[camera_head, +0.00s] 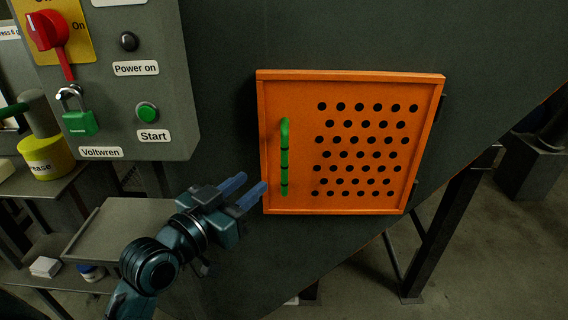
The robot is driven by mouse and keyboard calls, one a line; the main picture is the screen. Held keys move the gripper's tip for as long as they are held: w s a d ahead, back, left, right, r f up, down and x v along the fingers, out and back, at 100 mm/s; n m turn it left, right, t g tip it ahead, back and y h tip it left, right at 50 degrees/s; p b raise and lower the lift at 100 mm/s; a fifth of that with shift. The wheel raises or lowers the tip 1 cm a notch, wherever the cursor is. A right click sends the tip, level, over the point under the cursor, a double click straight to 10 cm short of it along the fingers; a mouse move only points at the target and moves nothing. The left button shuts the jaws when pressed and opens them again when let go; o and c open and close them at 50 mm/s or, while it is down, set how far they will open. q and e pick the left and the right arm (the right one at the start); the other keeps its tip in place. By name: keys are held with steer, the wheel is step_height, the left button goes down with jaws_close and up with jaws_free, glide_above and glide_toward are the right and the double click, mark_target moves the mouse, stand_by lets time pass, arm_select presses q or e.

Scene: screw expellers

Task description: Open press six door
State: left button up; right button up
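The press door (300,90) is an orange panel with rows of dark round holes, set on the dark green machine wall. It looks shut. A green vertical handle (285,157) with dark bands is on its left side, and dark hinges show at its right edge. My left gripper (250,189) is just left of the door's lower left edge, below and left of the handle. Its two blue fingers are apart with nothing between them, pointing up and right toward the handle. They do not appear to touch the handle. My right gripper is not in view.
A grey control box (180,90) with a red switch (46,32), a green padlock (79,115) and a green start button (147,112) is at the upper left. Grey shelves (120,222) and a yellow grease container (47,157) stand below it. Metal legs (440,235) stand at the right.

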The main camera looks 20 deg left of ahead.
mark_target(282, 159)
arm_select(q)
steer(key=p+x, duration=0.1)
steer(key=x, duration=1.1)
steer(key=shift+f, duration=0.1)
steer(key=shift+c, duration=0.5)
jaws_close()
